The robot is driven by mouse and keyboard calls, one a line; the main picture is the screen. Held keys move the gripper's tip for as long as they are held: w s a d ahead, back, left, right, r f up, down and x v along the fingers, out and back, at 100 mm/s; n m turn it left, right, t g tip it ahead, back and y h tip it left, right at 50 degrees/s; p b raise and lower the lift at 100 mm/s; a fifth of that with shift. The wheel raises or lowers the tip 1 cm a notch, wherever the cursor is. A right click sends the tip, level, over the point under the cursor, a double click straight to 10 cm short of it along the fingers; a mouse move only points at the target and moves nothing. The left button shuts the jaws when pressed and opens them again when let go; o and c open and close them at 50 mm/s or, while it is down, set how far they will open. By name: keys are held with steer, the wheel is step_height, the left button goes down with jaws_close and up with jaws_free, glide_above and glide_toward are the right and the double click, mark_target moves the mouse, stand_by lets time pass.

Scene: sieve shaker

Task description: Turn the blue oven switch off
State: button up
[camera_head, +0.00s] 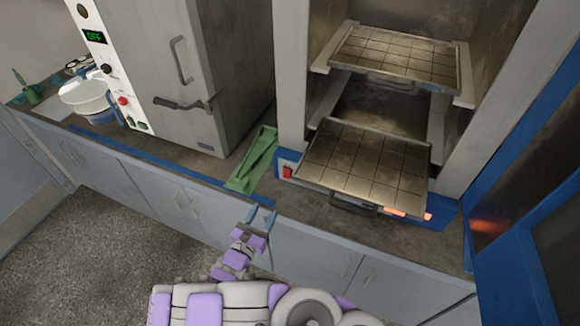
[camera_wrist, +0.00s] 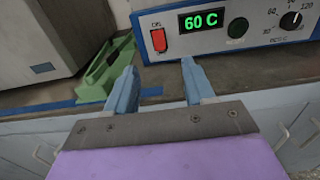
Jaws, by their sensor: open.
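The blue oven (camera_head: 462,222) stands open at the right in the head view, with its blue-edged door swung out to the right. Its red switch (camera_head: 287,172) is on the front, low at the left corner. In the wrist view the red switch (camera_wrist: 158,40) sits on the white panel, left of a green display (camera_wrist: 204,20) reading "60 C". My gripper (camera_head: 262,214) is at the counter's front edge, left of and below the switch. In the wrist view its blue fingers (camera_wrist: 157,78) are apart and empty, with the switch above and between them, not touched.
A green tool (camera_head: 255,160) lies on the counter left of the switch. Two gridded trays (camera_head: 365,165) sit in the oven, the lower one sticking out. A grey cabinet (camera_head: 215,125) reading "OFF" stands at left. The counter front (camera_head: 320,250) runs below.

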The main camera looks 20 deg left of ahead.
steer(key=b, duration=0.2)
glide_toward(286, 170)
steer(key=w+b, duration=0.1)
steer(key=w, duration=0.1)
steer(key=w+d, duration=0.1)
steer(key=w, duration=0.1)
steer(key=shift+w+d+b, duration=0.1)
steer(key=shift+w+b, duration=0.05)
steer(key=shift+b, duration=0.2)
steer(key=shift+w+a+b, duration=0.2)
steer(key=shift+w+a, duration=0.1)
steer(key=shift+w, duration=0.55)
steer(key=shift+w+a+b, duration=0.2)
steer(key=shift+w+a, duration=0.05)
steer(key=shift+w, duration=0.6)
steer(key=shift+d+r, duration=0.15)
steer(key=shift+d, duration=0.25)
steer(key=shift+c, duration=0.2)
steer(key=shift+a, duration=0.2)
steer(key=c, duration=0.8)
jaws_close()
